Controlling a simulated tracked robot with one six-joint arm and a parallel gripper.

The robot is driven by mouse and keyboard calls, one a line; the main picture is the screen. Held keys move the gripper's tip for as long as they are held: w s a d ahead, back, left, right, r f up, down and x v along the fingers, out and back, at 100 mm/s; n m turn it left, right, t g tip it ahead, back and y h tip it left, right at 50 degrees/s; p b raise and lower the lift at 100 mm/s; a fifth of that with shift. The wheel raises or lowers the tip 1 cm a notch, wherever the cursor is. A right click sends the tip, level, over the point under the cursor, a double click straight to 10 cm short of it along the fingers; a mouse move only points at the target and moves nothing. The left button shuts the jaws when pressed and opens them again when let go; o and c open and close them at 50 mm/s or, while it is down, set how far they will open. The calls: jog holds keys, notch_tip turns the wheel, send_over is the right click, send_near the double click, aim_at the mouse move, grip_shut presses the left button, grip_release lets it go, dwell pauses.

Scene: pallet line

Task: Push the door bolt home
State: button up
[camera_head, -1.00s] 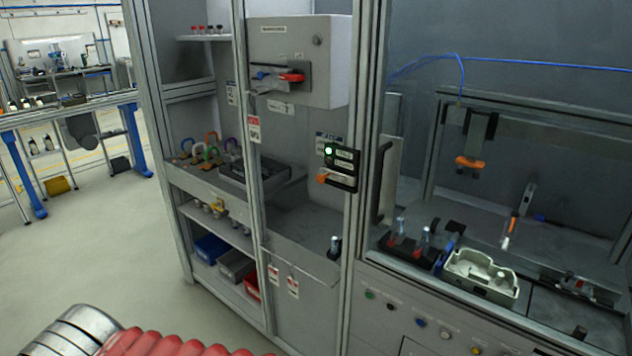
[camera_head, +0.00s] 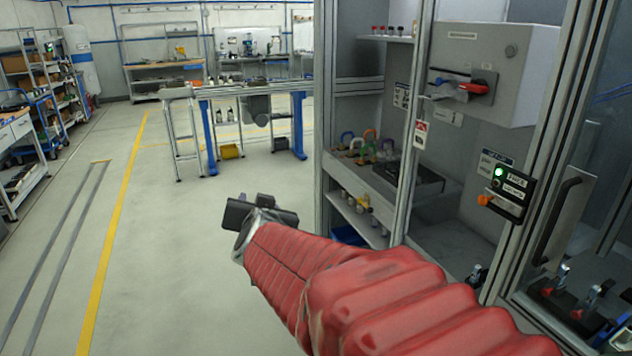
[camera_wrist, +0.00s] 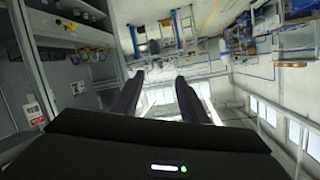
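A black switch box (camera_head: 506,194) with a lit green lamp and an orange knob (camera_head: 485,200) sits on the cabinet's door post. The orange knob appears to be the door bolt's handle, but how far the bolt is in cannot be told. My gripper (camera_head: 263,204) is at the end of my red-sleeved arm, left of the cabinet and well away from the box. In the wrist view my gripper's two dark fingers (camera_wrist: 160,82) stand apart with nothing between them. The box does not show clearly in the wrist view.
The cabinet's upright post (camera_head: 408,120) and shelves with coloured padlocks (camera_head: 366,148) stand right of my gripper. A grey electrical box (camera_head: 490,70) with a red handle is above. A black door handle (camera_head: 556,222) is at the right. Open floor (camera_head: 150,250) lies left.

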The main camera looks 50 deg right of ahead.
jog(key=s+d+m+g+h, duration=0.2)
jog(key=s+d+m+h, duration=0.1)
jog(key=d, duration=0.4)
jog(key=s+d+m+g+h, duration=0.2)
jog(key=d+h, duration=0.1)
jog(key=d, duration=0.3)
jog(key=m+g+h, duration=0.3)
jog(key=m+g, duration=0.7)
jog(key=g, duration=0.6)
send_near(482, 201)
jog(key=v, duration=0.5)
jog(key=shift+a+r, duration=0.1)
jog(key=shift+r, duration=0.2)
jog(key=x, duration=1.4)
jog(key=shift+f, duration=0.25)
jog(key=shift+a, duration=0.1)
jog(key=shift+c, duration=0.2)
grip_shut()
